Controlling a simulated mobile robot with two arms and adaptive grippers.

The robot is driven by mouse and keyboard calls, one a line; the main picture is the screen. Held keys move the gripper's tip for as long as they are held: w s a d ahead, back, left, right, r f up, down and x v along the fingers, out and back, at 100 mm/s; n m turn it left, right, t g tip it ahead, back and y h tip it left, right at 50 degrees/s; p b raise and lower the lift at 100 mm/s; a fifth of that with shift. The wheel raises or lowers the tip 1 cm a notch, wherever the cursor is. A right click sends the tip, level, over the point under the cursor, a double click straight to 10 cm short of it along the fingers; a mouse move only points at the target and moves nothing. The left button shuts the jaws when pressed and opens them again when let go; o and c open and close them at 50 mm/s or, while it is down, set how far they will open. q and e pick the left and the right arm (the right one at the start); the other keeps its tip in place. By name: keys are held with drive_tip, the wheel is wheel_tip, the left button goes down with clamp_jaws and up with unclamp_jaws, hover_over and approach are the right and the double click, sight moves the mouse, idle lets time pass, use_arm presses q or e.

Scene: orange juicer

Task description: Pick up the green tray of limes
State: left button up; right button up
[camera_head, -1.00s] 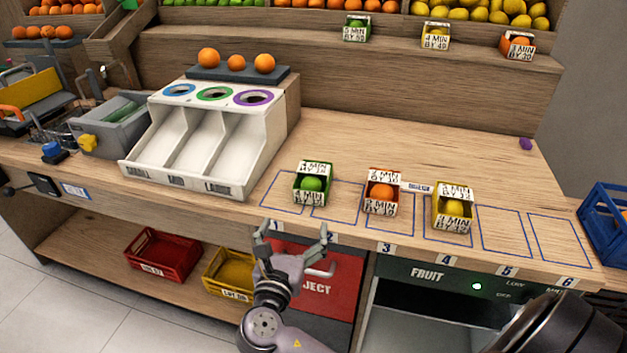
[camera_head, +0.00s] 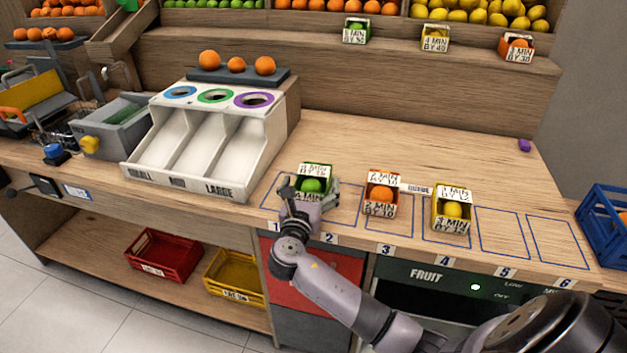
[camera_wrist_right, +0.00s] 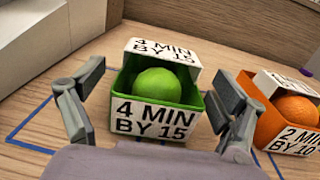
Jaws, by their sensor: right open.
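The green tray (camera_head: 316,172) stands on the counter at the line between the outlined slots 1 and 2, with a green lime (camera_head: 312,186) in it. In the right wrist view, the green tray (camera_wrist_right: 193,92) carries white labels reading "4 MIN BY 15" at front and back, and the lime (camera_wrist_right: 158,86) sits between them. My right gripper (camera_head: 308,192) is open, with one finger on each side of the tray. In the right wrist view the right gripper's fingers (camera_wrist_right: 158,110) straddle the tray, with small gaps visible. My left gripper is not in view.
An orange tray (camera_head: 381,192) stands close on the right, and a yellow tray (camera_head: 453,211) beyond it. The white sorter (camera_head: 208,140) rises to the left. Slots 5 and 6 are bare. A blue crate (camera_head: 600,232) stands at the right edge.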

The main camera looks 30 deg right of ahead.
drive_tip(key=shift+x, duration=1.2)
drive_tip(key=c, duration=1.2)
drive_tip(key=shift+c, duration=0.5)
